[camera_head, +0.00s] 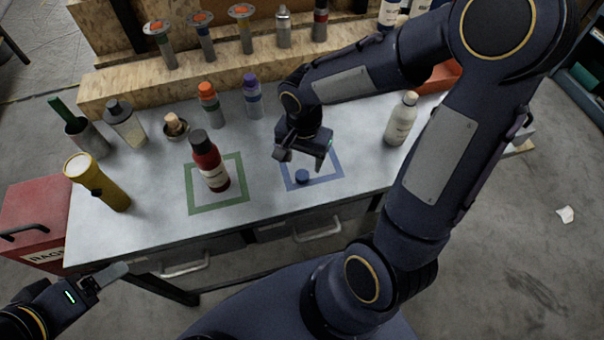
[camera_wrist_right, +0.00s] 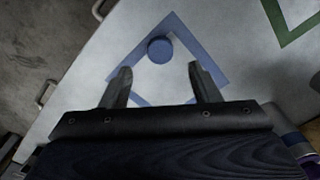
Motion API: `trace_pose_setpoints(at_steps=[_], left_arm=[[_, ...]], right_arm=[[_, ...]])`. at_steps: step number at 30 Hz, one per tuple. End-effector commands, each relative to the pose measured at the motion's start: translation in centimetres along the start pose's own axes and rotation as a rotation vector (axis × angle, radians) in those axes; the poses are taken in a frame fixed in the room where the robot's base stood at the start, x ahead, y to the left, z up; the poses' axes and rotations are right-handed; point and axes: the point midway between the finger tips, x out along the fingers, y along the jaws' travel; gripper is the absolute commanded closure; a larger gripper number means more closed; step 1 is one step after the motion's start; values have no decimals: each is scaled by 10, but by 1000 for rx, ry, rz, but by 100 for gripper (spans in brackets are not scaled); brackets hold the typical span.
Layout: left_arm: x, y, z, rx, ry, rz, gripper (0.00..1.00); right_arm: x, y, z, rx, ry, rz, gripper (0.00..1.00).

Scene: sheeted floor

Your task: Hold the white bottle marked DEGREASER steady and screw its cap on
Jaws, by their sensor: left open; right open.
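A red bottle (camera_head: 210,165) with a black cap stands in the green square. My left gripper (camera_head: 106,276) is open and empty, off the bench's front left corner.
A yellow flashlight (camera_head: 98,183), a clear bottle (camera_head: 125,125), a dark cup (camera_head: 86,136) and a small pot (camera_head: 175,127) stand at left. Orange-capped (camera_head: 210,104) and purple-capped (camera_head: 252,98) bottles stand behind. A wooden rack (camera_head: 130,84) lines the back. A red box (camera_head: 35,218) is left.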

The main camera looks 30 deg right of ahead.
Motion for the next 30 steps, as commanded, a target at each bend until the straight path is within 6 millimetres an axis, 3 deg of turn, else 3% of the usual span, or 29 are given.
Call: trace_pose_setpoints(at_steps=[4, 12, 24, 30], left_arm=[[-2, 1, -1, 0, 0, 0, 25], [-3, 1, -2, 0, 0, 0, 25], [-3, 1, -2, 0, 0, 0, 25], [-3, 1, -2, 0, 0, 0, 25]], right_arm=[[10, 0, 2, -1, -2, 3, 44], [48, 0, 5, -1, -2, 3, 44], [52, -1, 5, 0, 0, -1, 44], [52, -1, 5, 0, 0, -1, 67]])
